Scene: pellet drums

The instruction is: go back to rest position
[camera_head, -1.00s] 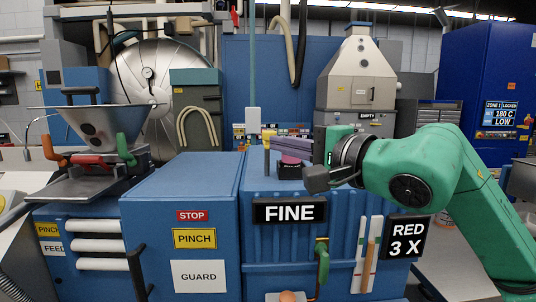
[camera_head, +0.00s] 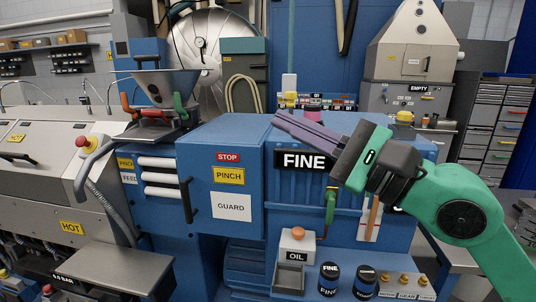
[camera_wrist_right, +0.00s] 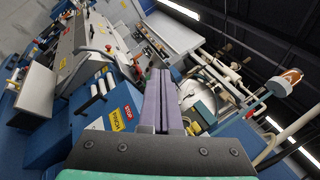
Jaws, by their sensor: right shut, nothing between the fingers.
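My right gripper (camera_head: 280,118) comes in from the right in the head view on a green arm. Its long purple fingers lie together, shut and empty, pointing left and slightly up in front of the blue machine (camera_head: 292,190). In the right wrist view the shut fingers (camera_wrist_right: 160,75) point up the picture with nothing between them. My left gripper is in neither view.
The FINE sign (camera_head: 304,161) is partly behind the right gripper. Below it are an OIL box (camera_head: 296,245) and dark jars (camera_head: 329,278). A metal hopper (camera_head: 156,84) stands left. A grey cone-topped unit (camera_head: 412,45) stands at the back right.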

